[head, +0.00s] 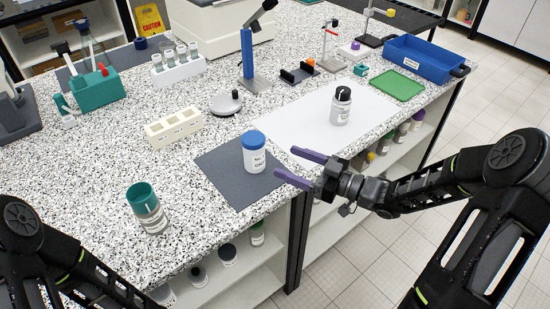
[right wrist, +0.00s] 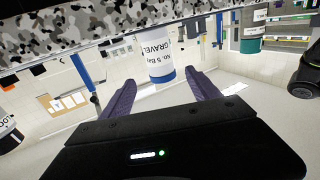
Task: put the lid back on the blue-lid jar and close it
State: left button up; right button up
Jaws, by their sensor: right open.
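The blue-lid jar (head: 255,160) is a white jar standing upright on a dark grey mat (head: 227,181). Its blue lid (head: 254,139) sits on top; I cannot tell if it is fully closed. My right gripper (head: 285,162) is open and empty, just right of the jar, with its purple fingers pointing at it. In the right wrist view, which is upside down, the jar (right wrist: 158,45) and the blue lid (right wrist: 160,75) show ahead, between the open fingers and apart from them. My left arm shows at the lower left, but its gripper is out of view.
A teal-lid jar (head: 147,207) stands left of the mat. A black-capped jar (head: 341,106) stands on a white sheet (head: 300,124) behind. A cream block with wells (head: 174,127) lies back left. The bench's front edge runs close below the mat.

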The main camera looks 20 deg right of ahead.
jog(key=shift+v, duration=1.2)
